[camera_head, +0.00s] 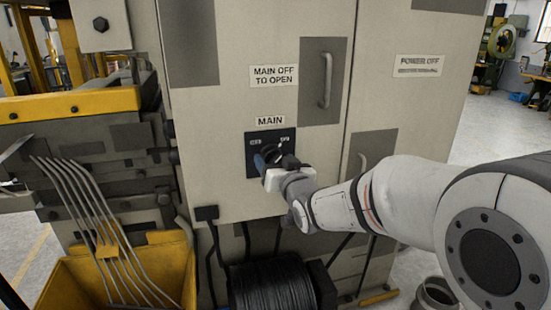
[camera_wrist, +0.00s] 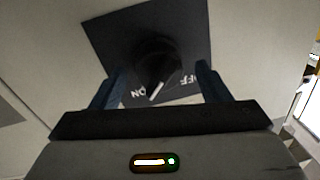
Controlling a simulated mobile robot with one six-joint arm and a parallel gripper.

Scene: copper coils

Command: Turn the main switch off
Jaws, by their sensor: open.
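The main switch is a black rotary knob (camera_wrist: 152,60) on a dark square plate (camera_head: 251,172), under the MAIN label (camera_head: 270,121) on the cabinet. In the wrist view the plate's lettering is upside down, with ON at left and OFF at right. The knob's white pointer line leans towards ON. My gripper (camera_head: 270,161) is at the plate, covering part of the knob in the head view. In the wrist view its two blue fingers (camera_wrist: 158,85) are open, one on each side of the knob, with visible gaps. Fingertip contact with the plate cannot be told.
The beige cabinet door (camera_head: 220,110) has a handle (camera_head: 325,80) above right of the switch. A yellow bin (camera_head: 170,275) with bent rods stands at lower left. A black wire coil (camera_head: 272,285) is below the switch. Open floor shows at right.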

